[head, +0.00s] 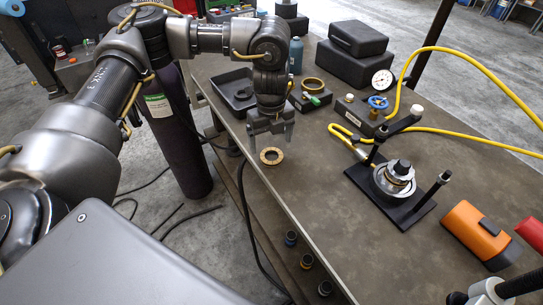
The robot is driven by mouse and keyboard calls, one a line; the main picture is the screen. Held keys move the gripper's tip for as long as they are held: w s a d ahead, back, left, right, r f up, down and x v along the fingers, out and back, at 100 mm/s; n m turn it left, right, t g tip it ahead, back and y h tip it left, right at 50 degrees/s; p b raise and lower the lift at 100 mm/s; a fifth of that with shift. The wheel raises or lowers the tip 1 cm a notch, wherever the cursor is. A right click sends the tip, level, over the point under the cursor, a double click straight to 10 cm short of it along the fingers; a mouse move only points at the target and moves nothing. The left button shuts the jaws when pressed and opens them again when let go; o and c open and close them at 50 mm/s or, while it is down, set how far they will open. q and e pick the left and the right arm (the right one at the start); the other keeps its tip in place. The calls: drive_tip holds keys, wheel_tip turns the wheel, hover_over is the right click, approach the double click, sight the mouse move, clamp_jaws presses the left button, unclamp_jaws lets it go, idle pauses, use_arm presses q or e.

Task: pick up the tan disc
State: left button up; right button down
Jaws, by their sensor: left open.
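A tan disc (271,156), ring-shaped with a dark hole in its middle, lies flat on the brown workbench (330,200) near its left edge. My left gripper (270,138) points down just above and behind the disc, with its fingers apart and nothing visible between them. A gap seems to show between the fingertips and the disc, but its exact height is hard to tell. My right gripper does not show.
A black tray (238,92) and a small block with a green part (312,100) stand behind the gripper. A black fixture with a metal hub (397,178) stands to the right, near yellow hoses (480,131) and an orange tool (474,232). The bench in front of the disc is clear.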

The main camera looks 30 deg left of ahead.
sight(272, 159)
use_arm(q)
wheel_tip(272, 159, down, 4)
drive_tip(key=shift+d+r+p, duration=0.15)
drive_tip(key=shift+r+p, duration=0.05)
drive_tip(key=shift+p, duration=0.6)
drive_tip(key=shift+f, duration=0.6)
drive_tip(key=c, duration=1.2)
